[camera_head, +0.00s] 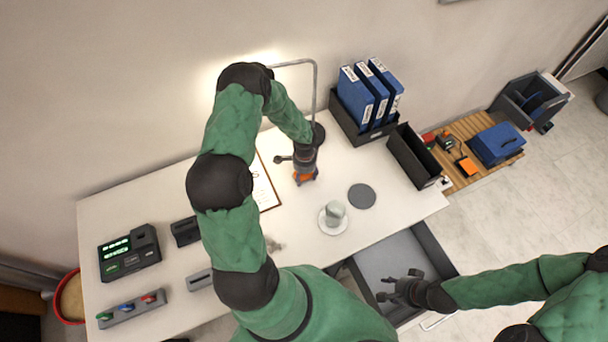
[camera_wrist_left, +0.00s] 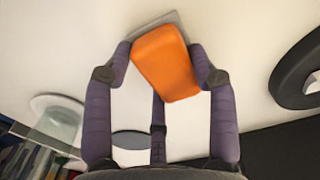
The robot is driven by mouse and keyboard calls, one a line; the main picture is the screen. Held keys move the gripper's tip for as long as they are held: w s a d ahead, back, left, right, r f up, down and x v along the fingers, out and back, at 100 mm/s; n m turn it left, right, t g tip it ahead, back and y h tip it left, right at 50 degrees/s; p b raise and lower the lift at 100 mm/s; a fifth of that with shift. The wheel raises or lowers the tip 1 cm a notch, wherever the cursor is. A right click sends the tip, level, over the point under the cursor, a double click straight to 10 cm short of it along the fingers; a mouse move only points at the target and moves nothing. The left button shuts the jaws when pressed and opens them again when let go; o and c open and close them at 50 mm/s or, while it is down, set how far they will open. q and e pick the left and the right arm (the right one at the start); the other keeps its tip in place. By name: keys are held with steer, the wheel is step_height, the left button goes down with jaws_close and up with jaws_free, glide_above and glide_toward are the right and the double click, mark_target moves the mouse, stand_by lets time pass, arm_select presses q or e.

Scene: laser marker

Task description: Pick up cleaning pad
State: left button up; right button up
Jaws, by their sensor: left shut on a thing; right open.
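The cleaning pad (camera_wrist_left: 166,62) is an orange block with a grey edge layer, held between the fingers of my left gripper (camera_wrist_left: 160,75) in the left wrist view. In the head view my left gripper (camera_head: 305,168) is over the table's back part, with the orange pad (camera_head: 304,178) showing at its fingertips. I cannot tell whether the pad touches the table. My right gripper (camera_head: 398,290) is open and empty over the open grey drawer (camera_head: 378,258) at the table's front.
A cup (camera_head: 334,212) on a saucer and a dark grey disc (camera_head: 362,196) stand right of the left gripper. Blue binders (camera_head: 362,97) and a black bin (camera_head: 414,157) are at the right.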

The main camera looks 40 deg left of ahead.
arm_select(q)
steer(key=shift+r, duration=0.1)
steer(key=shift+r, duration=0.2)
step_height(320, 180, up, 3)
steer(key=shift+s+d+r+p, duration=0.1)
steer(key=shift+p, duration=0.3)
steer(key=s+d+r, duration=0.4)
steer(key=s+d, duration=0.1)
steer(key=s+d+r, duration=0.4)
steer(key=r, duration=0.1)
steer(key=shift+s+d+r+p, duration=0.1)
steer(key=shift+s+d+p, duration=0.2)
steer(key=shift+s+d, duration=0.05)
